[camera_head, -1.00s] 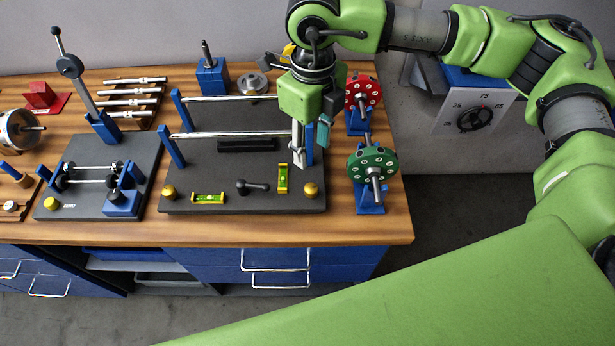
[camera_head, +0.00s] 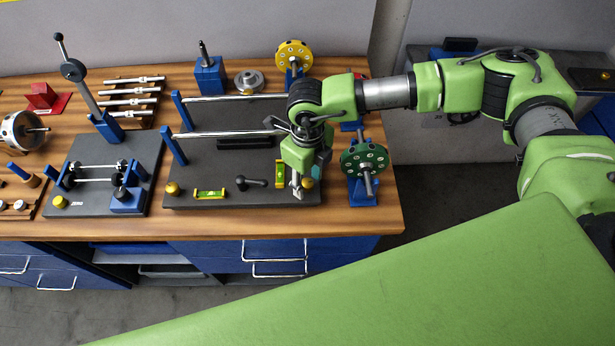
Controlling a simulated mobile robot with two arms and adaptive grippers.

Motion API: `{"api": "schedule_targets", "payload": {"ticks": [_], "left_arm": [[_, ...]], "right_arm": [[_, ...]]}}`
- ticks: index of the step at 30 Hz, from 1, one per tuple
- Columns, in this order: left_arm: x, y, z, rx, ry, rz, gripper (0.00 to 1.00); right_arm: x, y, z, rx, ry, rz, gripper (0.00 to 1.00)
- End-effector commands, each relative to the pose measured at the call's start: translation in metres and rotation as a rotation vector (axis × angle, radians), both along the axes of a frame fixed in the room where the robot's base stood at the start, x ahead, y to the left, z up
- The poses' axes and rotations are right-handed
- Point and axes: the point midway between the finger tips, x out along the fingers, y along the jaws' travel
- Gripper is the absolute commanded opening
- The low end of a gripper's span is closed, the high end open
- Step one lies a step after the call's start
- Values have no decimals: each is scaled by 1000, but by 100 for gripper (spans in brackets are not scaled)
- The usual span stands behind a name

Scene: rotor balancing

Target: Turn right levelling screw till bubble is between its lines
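The right levelling screw (camera_head: 309,183) is a small yellow knob at the front right corner of the dark levelling base (camera_head: 228,170). My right gripper (camera_head: 297,192) points down just left of this knob and partly covers it. I cannot tell whether its fingers touch the knob or are open. A yellow-green bubble level (camera_head: 210,194) lies along the base's front edge, and a second level (camera_head: 280,174) stands crosswise near the gripper. Their bubbles are too small to read against the lines. The left levelling screw (camera_head: 173,188) is at the front left corner. My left gripper is not in view.
A black lever (camera_head: 250,182) sits between the levels. Two steel rails cross the base. A green disc (camera_head: 364,159) on a blue stand is close right of the gripper, and a yellow disc (camera_head: 293,55) stands behind. The wooden table's front strip (camera_head: 240,224) is clear.

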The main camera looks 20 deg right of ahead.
Motion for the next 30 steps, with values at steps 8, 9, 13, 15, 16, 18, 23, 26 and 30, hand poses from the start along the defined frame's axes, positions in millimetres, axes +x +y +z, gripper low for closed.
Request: {"api": "schedule_targets", "payload": {"ticks": [8, 9, 13, 15, 16, 18, 23, 26, 30], "left_arm": [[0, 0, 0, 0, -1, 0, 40], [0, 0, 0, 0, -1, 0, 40], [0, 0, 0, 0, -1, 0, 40], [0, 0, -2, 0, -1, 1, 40], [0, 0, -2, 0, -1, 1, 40], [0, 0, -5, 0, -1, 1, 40], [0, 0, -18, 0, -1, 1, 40], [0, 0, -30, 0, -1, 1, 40], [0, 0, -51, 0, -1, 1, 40]], "right_arm": [[0, 0, 0, 0, 0, 0, 2], [0, 0, 0, 0, 0, 0, 0], [0, 0, 0, 0, 0, 1, 0], [0, 0, 0, 0, 0, 5, 0], [0, 0, 0, 0, 0, 9, 0], [0, 0, -1, 1, -1, 22, 0], [1, 0, -3, 2, -2, 84, 0], [1, 0, -4, 1, -4, 147, 0], [2, 0, -6, 2, -3, 261, 0]]}}
